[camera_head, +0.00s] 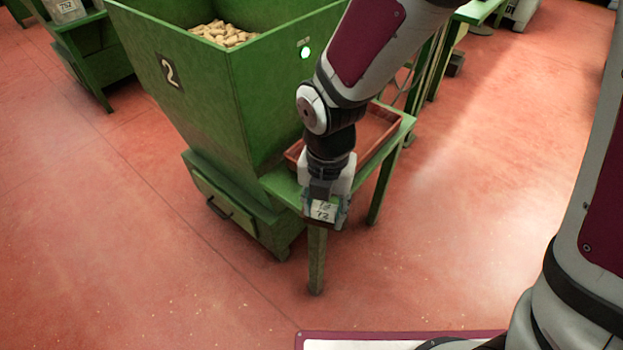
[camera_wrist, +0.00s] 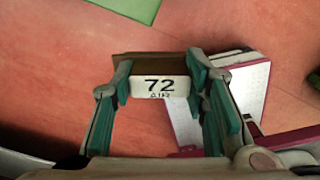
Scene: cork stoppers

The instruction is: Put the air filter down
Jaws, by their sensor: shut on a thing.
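The air filter (camera_wrist: 160,88) is a small block with a white face marked "72" and "AIR" and a brown edge. My gripper (camera_wrist: 158,92) is shut on it, with the teal finger pads on both sides. In the head view the filter (camera_head: 323,211) hangs from my gripper (camera_head: 324,203), in front of the near corner of a green side table (camera_head: 398,137). I cannot tell its exact height. In the wrist view, red floor shows beneath it.
A reddish-brown tray (camera_head: 377,132) lies on the side table, partly hidden by my arm. A drawer (camera_head: 225,207) with a dark handle is below.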

